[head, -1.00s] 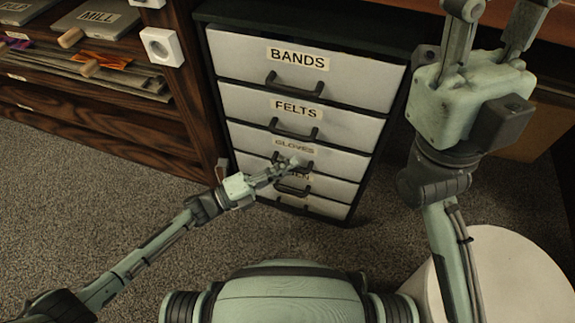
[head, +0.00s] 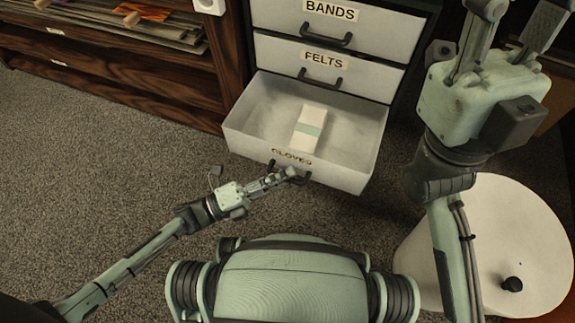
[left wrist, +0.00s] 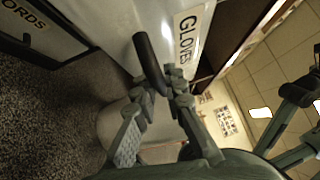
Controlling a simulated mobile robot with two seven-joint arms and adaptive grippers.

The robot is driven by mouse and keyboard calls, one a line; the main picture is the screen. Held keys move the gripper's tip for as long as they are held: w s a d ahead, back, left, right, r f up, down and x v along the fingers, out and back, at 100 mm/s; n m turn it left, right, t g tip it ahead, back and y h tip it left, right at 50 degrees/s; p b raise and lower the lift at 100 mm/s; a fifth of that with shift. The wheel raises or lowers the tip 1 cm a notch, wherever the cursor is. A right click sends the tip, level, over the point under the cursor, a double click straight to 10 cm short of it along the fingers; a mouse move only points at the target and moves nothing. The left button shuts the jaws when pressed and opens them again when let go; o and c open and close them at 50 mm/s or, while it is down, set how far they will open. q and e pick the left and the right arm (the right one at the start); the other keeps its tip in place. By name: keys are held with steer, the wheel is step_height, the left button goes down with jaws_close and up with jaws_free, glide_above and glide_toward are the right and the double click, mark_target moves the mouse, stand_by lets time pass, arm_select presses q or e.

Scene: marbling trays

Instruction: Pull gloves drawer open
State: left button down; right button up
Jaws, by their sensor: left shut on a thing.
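The gloves drawer (head: 345,174) stands well out from its cabinet in the head view, its inside showing. A white box with a pale green band (head: 309,128) lies in it. My left gripper (head: 287,174) is at the drawer's front and shut on the dark handle (head: 305,178). In the left wrist view the handle (left wrist: 149,60) runs between the fingers of the left gripper (left wrist: 160,103), beside the GLOVES label (left wrist: 186,40). My right gripper (head: 512,38) is raised at the upper right, its two fingers spread apart and empty.
The felts drawer (head: 365,75) and bands drawer (head: 385,31) above are shut. A wooden shelf unit (head: 150,87) stands to the left. A round white-topped thing (head: 530,240) is at the lower right. Carpet (head: 90,165) is clear at the left.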

arm_select(q)
steer(key=shift+s+a, duration=0.35)
steer(key=shift+s, duration=0.4)
steer(key=shift+s+a, duration=0.1)
steer(key=shift+s, duration=0.2)
steer(key=c, duration=1.9)
jaws_free()
steer(key=shift+o, duration=0.2)
steer(key=v, duration=0.7)
steer(key=shift+s+a, duration=0.15)
steer(key=shift+a, duration=0.1)
